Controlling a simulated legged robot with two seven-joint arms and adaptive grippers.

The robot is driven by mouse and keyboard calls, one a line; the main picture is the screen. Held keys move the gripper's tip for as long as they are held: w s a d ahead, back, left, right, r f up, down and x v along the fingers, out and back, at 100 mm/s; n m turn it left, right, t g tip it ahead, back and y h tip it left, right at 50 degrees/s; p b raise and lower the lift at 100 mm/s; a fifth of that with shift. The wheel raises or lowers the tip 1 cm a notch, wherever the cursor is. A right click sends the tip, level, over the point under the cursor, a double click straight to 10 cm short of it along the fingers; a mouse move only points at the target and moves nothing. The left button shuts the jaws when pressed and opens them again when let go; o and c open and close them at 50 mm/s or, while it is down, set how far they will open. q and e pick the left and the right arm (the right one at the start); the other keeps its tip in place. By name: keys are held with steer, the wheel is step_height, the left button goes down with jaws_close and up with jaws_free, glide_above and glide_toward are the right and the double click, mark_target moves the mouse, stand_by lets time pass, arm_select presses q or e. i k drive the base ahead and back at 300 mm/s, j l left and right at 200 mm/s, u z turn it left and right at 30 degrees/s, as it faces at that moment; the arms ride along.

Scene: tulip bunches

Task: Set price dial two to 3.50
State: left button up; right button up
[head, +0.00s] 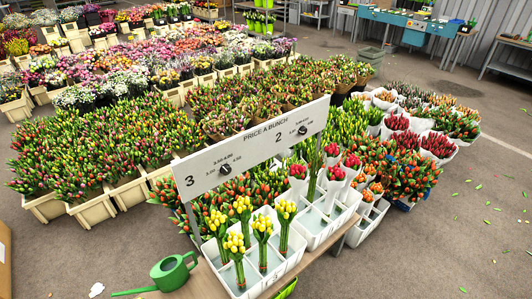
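A white price board (252,148) headed "PRICE A BUNCH" stands above the crates and slants up to the right. Price dial two (302,130) is a small dark knob on its right part, beside a large "2". A second dark knob, dial three (225,169), sits on the left part beside a large "3". Small price figures ring each knob. The figures and pointer directions are too small to read with certainty. Neither of my grippers shows in the head view, and nothing touches the dials.
Below the board, a white crate (243,293) holds yellow tulip bunches (240,205); another holds red-pink ones. A green watering can (175,272) stands at front left on a wooden bench (205,284). Crated flowers fill the back. Grey floor is open at right.

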mark_target(303, 131)
steer(key=i+l+u, duration=0.2)
steer(key=l, duration=0.2)
steer(key=l+u, duration=0.25)
steer(key=l, duration=0.15)
steer(key=i+l+u, duration=0.2)
steer(key=l, duration=0.3)
steer(key=k+j, duration=0.05)
